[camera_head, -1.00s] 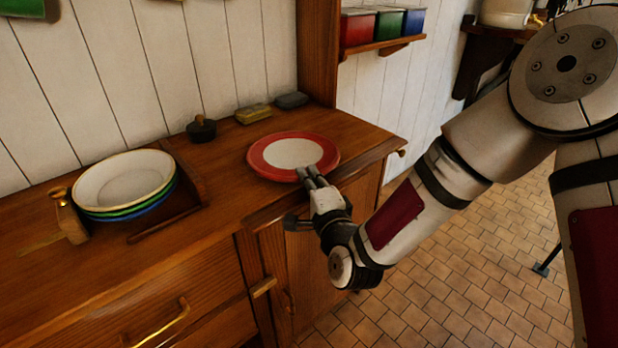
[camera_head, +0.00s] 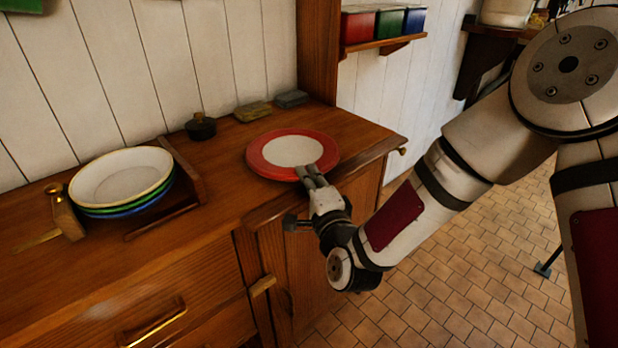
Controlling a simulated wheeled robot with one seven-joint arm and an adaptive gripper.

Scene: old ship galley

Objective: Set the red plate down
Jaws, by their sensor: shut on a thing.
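The red plate (camera_head: 262,158) has a wide red rim and a pale centre. It is at the right part of the wooden counter, level or nearly so. My gripper (camera_head: 311,176) is shut on the near rim of the plate, at the counter's front edge. The fingertips hide a small part of the rim. I cannot tell from this view whether the plate's underside touches the counter or is just above it.
A stack of bowls (camera_head: 121,180) with cream, green and blue rims stands at the left beside a wooden rail (camera_head: 186,172). A brass-and-wood tool (camera_head: 64,213), a dark lidded pot (camera_head: 201,127) and two small blocks (camera_head: 253,111) (camera_head: 291,98) are on the counter. Bare counter lies left of the plate.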

